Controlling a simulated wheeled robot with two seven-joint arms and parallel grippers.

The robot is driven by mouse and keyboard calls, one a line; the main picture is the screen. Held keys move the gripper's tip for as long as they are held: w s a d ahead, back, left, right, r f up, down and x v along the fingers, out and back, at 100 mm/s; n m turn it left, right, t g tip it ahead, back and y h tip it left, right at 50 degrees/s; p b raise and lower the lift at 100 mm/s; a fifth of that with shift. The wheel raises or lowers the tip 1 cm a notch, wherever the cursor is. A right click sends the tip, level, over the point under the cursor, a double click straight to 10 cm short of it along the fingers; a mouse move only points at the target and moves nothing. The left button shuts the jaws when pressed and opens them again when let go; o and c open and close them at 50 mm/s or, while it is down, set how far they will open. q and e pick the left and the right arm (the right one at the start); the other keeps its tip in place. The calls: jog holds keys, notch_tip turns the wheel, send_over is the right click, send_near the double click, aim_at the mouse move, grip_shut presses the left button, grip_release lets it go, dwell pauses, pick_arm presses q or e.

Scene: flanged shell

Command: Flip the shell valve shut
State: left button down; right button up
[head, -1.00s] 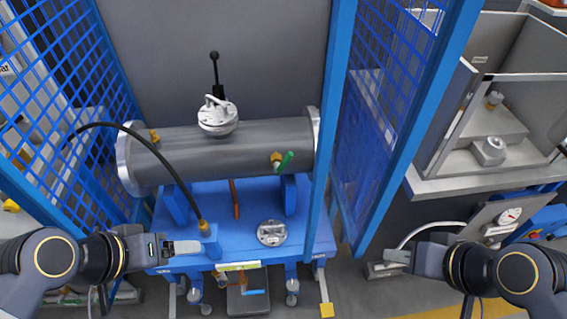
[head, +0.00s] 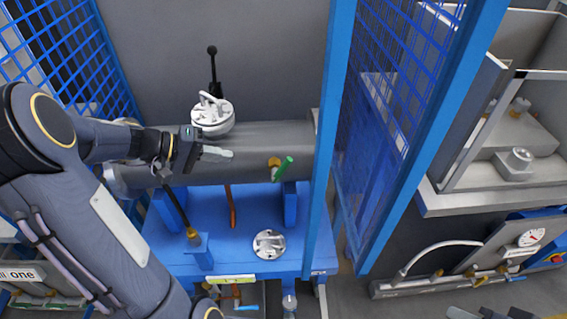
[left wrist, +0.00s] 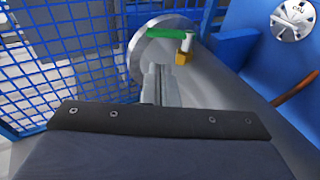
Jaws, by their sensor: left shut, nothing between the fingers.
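The shell valve has a brass body (head: 274,163) and a green handle (head: 284,168), on the right front side of the grey flanged shell (head: 255,140). In the head view the handle slants up to the right. In the left wrist view the green handle (left wrist: 165,34) points left from the brass body (left wrist: 183,58), in front of the round end flange (left wrist: 140,60). My left gripper (head: 228,154) is shut and empty, in front of the shell and left of the valve, apart from it. My right gripper (head: 475,312) shows only partly at the bottom edge.
A white lid with a black lever (head: 212,112) stands on top of the shell. A blue post (head: 328,140) and mesh panel (head: 375,130) rise to the right of the valve. The blue stand (head: 235,225) carries a round metal fitting (head: 269,244) and a black hose.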

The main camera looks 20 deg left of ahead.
aim_at(289, 163)
pick_arm(q)
jog(key=x, duration=1.4)
jog(key=shift+s+p, duration=0.1)
jog(key=shift+p, duration=0.25)
jog(key=shift+d, duration=0.1)
jog(key=shift+d+r+g+y+p, duration=0.2)
jog(key=shift+d+g+y+p, duration=0.35)
jog(key=shift+p, duration=0.25)
jog(key=d+g+y+p, duration=0.1)
jog(key=p, duration=0.2)
jog(key=w+d+y+p, duration=0.1)
jog(key=y+p, duration=0.1)
jog(key=p, duration=0.1)
jog(key=w+d+m+g+y+p, duration=0.1)
jog(key=y+p, duration=0.1)
jog(key=p, duration=0.1)
jog(key=shift+f+g+p, duration=0.25)
jog(key=shift+g+p, duration=0.1)
jog(key=f, duration=0.1)
jog(key=d+f+y, duration=0.1)
jog(key=w+f+p, duration=0.1)
jog(key=shift+d+f, duration=0.1)
jog(key=shift+d, duration=0.3)
